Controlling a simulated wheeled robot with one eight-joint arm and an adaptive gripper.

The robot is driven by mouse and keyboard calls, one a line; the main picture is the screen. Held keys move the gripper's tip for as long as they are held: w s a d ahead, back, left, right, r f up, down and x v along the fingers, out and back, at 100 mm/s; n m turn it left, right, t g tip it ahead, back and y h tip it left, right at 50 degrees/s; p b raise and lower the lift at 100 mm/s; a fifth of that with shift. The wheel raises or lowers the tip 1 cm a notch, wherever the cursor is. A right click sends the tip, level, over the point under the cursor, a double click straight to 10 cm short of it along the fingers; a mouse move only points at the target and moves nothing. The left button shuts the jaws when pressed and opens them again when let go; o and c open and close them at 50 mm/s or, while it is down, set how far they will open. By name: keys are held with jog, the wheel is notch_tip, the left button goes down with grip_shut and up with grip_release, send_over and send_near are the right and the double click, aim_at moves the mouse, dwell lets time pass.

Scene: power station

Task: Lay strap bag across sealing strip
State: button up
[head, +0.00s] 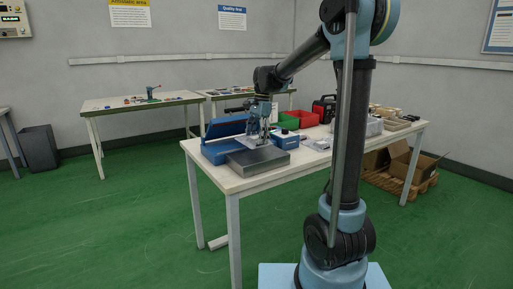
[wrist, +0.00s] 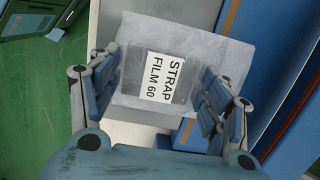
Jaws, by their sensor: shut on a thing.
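The strap bag (wrist: 185,50) is a pale, translucent bag with a white label reading "STRAP FILM 60". It fills the middle of the wrist view, between the two fingers of my gripper (wrist: 159,80). My gripper (head: 259,138) is shut on the bag, above the table and beside the blue sealer. The blue sealer (head: 224,127) has a raised, slanted lid in the head view, and its blue body (wrist: 283,75) runs along the right of the wrist view. A thin pale line lies along its front, but I cannot make out the sealing strip clearly.
A grey metal block (head: 258,161) sits at the front edge of the white table (head: 232,186), close under my gripper. Green (head: 284,121) and red (head: 304,118) bins stand behind to the right. A small blue box (head: 285,140) is right of the gripper.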

aim_at(257, 145)
jog(key=shift+s+f, duration=0.1)
jog(key=shift+f, duration=2.05)
jog(key=shift+f, duration=0.1)
jog(key=o, duration=1)
jog(key=shift+o, duration=0.2)
